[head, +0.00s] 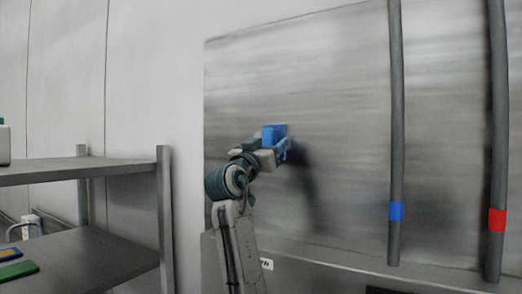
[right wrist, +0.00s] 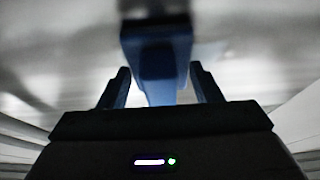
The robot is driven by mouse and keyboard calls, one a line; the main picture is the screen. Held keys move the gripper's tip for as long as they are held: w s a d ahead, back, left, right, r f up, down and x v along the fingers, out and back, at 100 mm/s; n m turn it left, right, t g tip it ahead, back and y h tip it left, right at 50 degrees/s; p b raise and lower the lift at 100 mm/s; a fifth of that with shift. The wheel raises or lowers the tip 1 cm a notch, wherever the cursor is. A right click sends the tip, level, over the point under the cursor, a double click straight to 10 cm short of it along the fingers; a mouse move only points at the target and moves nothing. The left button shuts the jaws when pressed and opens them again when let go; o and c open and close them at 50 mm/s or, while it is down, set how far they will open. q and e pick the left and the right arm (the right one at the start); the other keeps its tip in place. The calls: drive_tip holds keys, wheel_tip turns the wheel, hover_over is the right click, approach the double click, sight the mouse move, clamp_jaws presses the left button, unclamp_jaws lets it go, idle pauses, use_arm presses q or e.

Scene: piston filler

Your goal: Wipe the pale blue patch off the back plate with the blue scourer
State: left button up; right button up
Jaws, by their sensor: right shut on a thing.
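The blue scourer (head: 273,134) is held up in front of the metal back plate (head: 330,80) in the head view. My right gripper (head: 276,150) is shut on it. In the right wrist view the scourer (right wrist: 157,50) stands out ahead between the two fingers of my right gripper (right wrist: 160,90). The scourer is close to the plate; I cannot tell whether it touches. My left gripper is not in view.
Two grey pipes stand before the plate at the right, one with a blue band (head: 396,211), one with a red band (head: 497,220). A metal shelf (head: 90,170) stands at the left, with a green item (head: 18,270) on its lower board. The plate's upper left is clear.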

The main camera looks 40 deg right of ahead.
drive_tip(key=shift+s+d, duration=0.15)
drive_tip(key=shift+s, duration=0.15)
drive_tip(key=s+b, duration=0.1)
drive_tip(key=s+d+b, duration=0.1)
drive_tip(key=s, duration=0.1)
drive_tip(key=shift+s+d, duration=0.1)
drive_tip(key=shift+d, duration=0.05)
drive_tip(key=w+a, duration=0.4)
drive_tip(key=w, duration=0.6)
drive_tip(key=shift+w+a+p, duration=0.15)
drive_tip(key=shift+w+p, duration=0.1)
drive_tip(key=shift+p, duration=0.15)
idle(0.6)
